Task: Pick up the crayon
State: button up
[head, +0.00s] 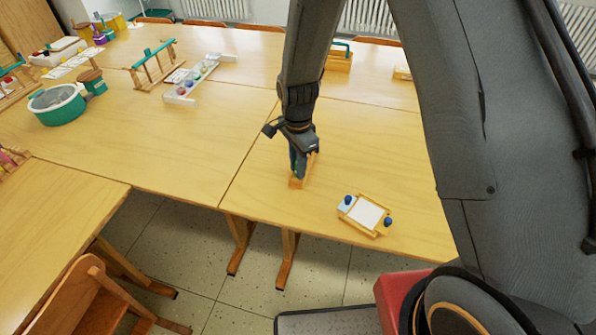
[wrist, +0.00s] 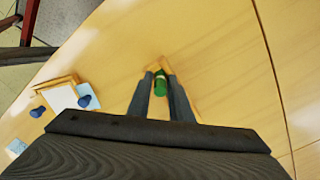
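My gripper (head: 299,172) points down over the near table, at a small wooden piece (head: 297,183). In the wrist view, my gripper (wrist: 160,76) has its two dark fingers on either side of a green thing (wrist: 160,87), which may be the crayon. The fingers stand apart with the green thing between them; I cannot tell whether they press on it. The wooden piece (wrist: 153,66) shows around the fingertips. The fingers hide most of the green thing in the head view.
A small wooden frame with a white sheet and blue knobs (head: 366,214) lies to the right, near the table's front edge. A white rack with coloured balls (head: 196,80), a wooden rack (head: 153,66) and a green round tub (head: 57,103) stand farther left. The table (head: 245,130) around my gripper is mostly clear.

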grip_shut()
jog(key=shift+r+b, duration=1.05)
jog(key=shift+r, duration=3.95)
jog(key=shift+d, duration=0.1)
